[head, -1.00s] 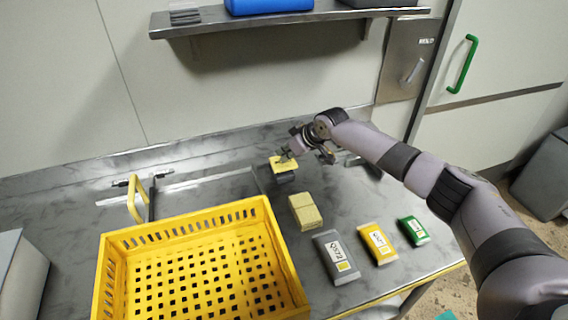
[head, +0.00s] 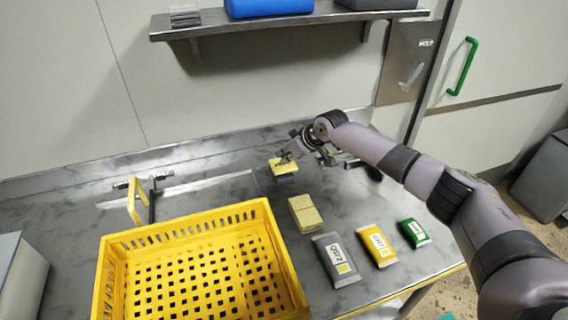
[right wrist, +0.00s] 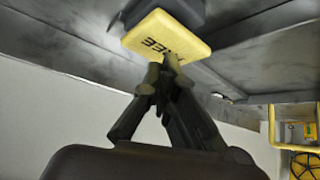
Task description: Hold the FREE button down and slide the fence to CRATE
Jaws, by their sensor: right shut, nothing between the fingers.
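The FREE button (head: 284,167) is a yellow plate on a dark block on the steel bench, left of my right arm's end. In the right wrist view the yellow button (right wrist: 165,40) shows part of its lettering, with the fingertips covering the rest. My right gripper (head: 287,158) is shut and empty, its tips at the button's face and seemingly touching it. The shut fingertips also show in the right wrist view (right wrist: 162,70). A yellow upright piece (head: 134,203), apparently the fence, stands at the bench's left beside a dark bar. No CRATE mark is readable. My left gripper is out of view.
A yellow crate (head: 112,275) fills the front left. Yellow blocks (head: 305,213) and grey (head: 336,260), orange (head: 376,246) and green (head: 414,233) packs lie right of it.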

